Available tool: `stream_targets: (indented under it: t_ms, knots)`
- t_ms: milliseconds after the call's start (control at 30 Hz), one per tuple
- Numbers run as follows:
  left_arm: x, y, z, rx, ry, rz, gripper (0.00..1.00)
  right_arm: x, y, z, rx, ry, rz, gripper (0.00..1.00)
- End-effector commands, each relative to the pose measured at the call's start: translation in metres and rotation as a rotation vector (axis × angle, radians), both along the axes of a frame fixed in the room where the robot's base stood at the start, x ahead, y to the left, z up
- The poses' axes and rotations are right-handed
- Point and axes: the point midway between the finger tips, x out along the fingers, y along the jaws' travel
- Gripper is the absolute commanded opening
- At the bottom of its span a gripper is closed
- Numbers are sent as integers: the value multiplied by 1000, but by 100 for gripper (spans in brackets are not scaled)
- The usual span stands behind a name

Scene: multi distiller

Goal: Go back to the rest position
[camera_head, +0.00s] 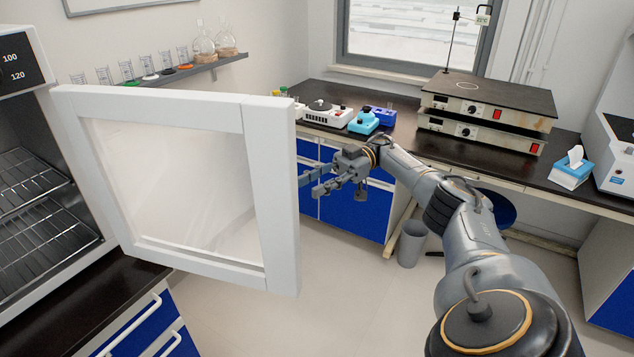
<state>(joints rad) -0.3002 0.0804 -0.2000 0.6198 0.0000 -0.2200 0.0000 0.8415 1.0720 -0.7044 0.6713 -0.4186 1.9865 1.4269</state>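My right gripper (308,181) is at the end of my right arm, which reaches in from the lower right. Its two fingers point left and stand apart, with nothing between them. The fingertips are close beside the right edge of a white oven door (272,190); I cannot tell whether they touch it. The door has a large window and stands swung open from the oven (40,170) at the left. Wire racks show inside the oven. My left gripper is not in view.
A dark bench (400,130) along the back holds small devices, stacked hot plates (488,100) and a tissue box (571,168). A shelf (160,78) with glassware is on the left wall. A grey bin (411,243) stands on the floor. The floor below the gripper is clear.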

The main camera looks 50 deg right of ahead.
Motion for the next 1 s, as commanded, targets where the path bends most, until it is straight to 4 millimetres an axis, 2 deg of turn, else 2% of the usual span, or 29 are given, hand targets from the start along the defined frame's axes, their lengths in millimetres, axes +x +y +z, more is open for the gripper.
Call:
stream_targets:
  t_ms: [233, 767, 867, 967, 1000]
  knots:
    - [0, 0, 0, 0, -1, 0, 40, -1, -5, 0, 0, 1, 0, 36]
    - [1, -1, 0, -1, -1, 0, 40, 2, -2, -4, 6, -3, -8, 36]
    - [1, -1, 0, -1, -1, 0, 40, 18, 9, -22, 30, -23, -61, 36]
    - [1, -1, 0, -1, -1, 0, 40, 48, 29, -62, 68, -61, -186, 36]
    - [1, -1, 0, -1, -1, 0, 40, 61, 39, -84, 80, -75, -255, 36]
